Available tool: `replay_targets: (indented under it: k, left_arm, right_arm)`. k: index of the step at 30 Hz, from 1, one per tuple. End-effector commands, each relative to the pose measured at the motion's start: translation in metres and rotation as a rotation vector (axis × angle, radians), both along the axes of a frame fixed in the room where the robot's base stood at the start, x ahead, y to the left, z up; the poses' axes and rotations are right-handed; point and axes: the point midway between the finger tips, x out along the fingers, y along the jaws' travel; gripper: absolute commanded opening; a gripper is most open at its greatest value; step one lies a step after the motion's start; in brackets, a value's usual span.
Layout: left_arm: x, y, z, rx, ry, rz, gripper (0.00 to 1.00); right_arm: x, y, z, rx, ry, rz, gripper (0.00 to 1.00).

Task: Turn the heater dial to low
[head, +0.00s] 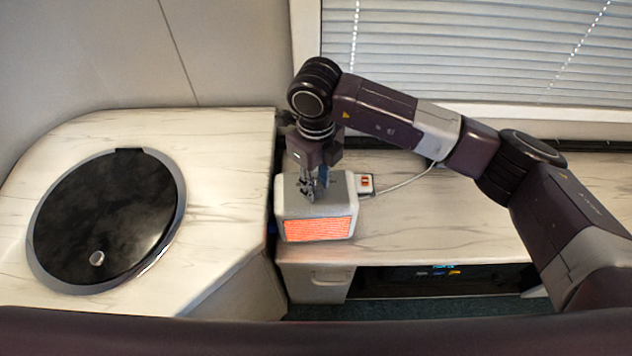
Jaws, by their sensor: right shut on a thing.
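The heater (340,192) is a small grey box with a glowing orange front grille, standing on the marbled desk near its left end. My right gripper (311,194) points down onto the top of the heater and is shut at the place where a dial would sit. The dial is hidden between or behind the fingers, so its setting cannot be read. My left gripper does not show in the head view.
A power strip (366,184) with a red switch and white cable lies right of the heater. A round black lid (105,215) is set in the left counter (225,150). Window blinds (470,50) are behind. The desk (440,215) is clear to the right.

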Motion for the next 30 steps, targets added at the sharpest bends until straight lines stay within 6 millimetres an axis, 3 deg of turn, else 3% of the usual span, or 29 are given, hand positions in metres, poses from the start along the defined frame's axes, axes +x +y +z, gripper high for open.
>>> replay_targets:
  k: [4,5,9,20,23,30]
  left_arm:
    - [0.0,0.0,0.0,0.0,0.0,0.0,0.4]
    - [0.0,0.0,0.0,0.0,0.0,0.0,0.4]
    - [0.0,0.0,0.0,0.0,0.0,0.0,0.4]
    - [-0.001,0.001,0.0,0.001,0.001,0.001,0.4]
    - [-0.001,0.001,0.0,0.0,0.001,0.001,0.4]
    - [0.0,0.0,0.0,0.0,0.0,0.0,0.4]
  right_arm:
    - [0.001,0.0,0.002,0.002,-0.003,0.0,0.01]
    - [0.001,0.0,0.002,0.002,-0.003,0.0,0.28]
    - [0.001,0.0,0.001,0.002,-0.003,0.001,0.43]
    - [0.001,0.0,0.006,0.002,-0.003,0.001,0.43]
    - [0.001,0.0,0.019,0.001,-0.005,0.001,0.43]
    - [0.002,0.0,0.07,0.002,-0.007,0.001,0.43]
